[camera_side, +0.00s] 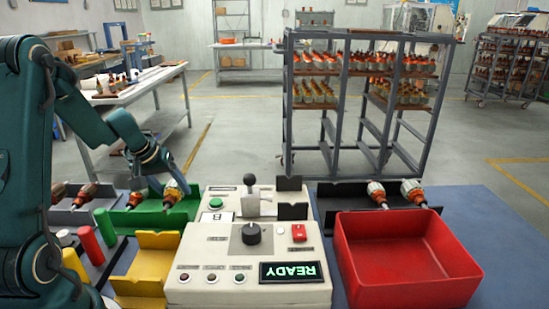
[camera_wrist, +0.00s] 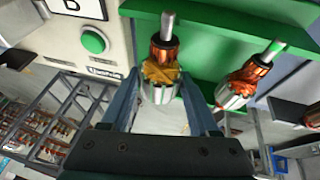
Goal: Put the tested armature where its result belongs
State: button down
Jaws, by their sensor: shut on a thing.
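My gripper (camera_side: 168,178) is shut on an armature (camera_side: 174,194) with a copper winding and silver shaft. In the wrist view the gripper (camera_wrist: 162,84) has one jaw on each side of this armature (camera_wrist: 164,50), over the green rack (camera_wrist: 215,20). I cannot tell whether it touches the rack. Another armature (camera_wrist: 250,75) lies in the green rack to its right; it also shows left of my gripper in the side view (camera_side: 135,200). The tester (camera_side: 210,250) displays READY upside down. The yellow rack (camera_side: 150,268) is empty, and so is the red bin (camera_side: 400,225).
A dark rack (camera_side: 335,200) behind the red bin holds two armatures. A grey rack (camera_side: 68,215) at far left holds two more. Red and green cylinders (camera_side: 105,227) stand left of the yellow rack. The tester's lever (camera_side: 251,190) stands upright right of my gripper.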

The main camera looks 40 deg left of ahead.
jog(key=shift+f, duration=0.5)
dwell(0.8)
jog(key=shift+c, duration=0.3)
grip_release()
jog(key=shift+s+r, duration=0.2)
jog(key=shift+r, duration=0.5)
jog(key=shift+v, duration=1.85)
jog(key=shift+s, duration=0.1)
